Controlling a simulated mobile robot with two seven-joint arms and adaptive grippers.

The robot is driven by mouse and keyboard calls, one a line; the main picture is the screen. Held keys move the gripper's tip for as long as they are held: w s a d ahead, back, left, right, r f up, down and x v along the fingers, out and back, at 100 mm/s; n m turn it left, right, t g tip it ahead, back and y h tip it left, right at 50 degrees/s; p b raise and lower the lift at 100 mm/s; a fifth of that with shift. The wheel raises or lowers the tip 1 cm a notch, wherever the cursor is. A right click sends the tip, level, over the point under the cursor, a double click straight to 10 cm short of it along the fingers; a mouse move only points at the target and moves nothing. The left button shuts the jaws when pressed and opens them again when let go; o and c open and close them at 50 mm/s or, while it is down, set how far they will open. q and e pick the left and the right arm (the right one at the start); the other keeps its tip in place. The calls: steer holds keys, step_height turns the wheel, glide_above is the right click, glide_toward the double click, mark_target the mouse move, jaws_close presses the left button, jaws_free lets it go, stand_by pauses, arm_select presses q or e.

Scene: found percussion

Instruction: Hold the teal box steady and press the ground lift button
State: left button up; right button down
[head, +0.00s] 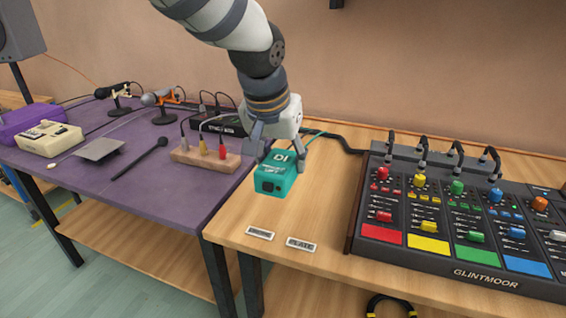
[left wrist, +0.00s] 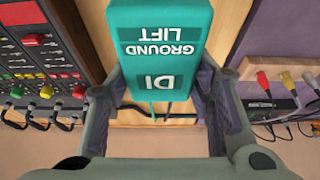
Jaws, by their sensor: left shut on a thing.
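The teal box (head: 284,178) with "DI" and "GROUND LIFT" lettering is at the left part of the wooden table. A dark socket or button shows on its front face; I cannot tell which. My left gripper (head: 279,152) comes down from above at the box's back end, shut on it with a finger on each side. In the left wrist view the box (left wrist: 160,22) sits between the fingers (left wrist: 160,95), lettering facing the camera. I cannot tell whether it rests fully on the table. My right gripper is not in view.
A black mixer (head: 440,262) with coloured knobs stands to the right. Two small labels (head: 260,233) lie in front of the box. On the purple table (head: 150,205) at left are a wooden block with plugs (head: 205,160), microphones and a beige device (head: 50,138).

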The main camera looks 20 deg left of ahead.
arm_select(q)
steer(key=shift+w, duration=0.2)
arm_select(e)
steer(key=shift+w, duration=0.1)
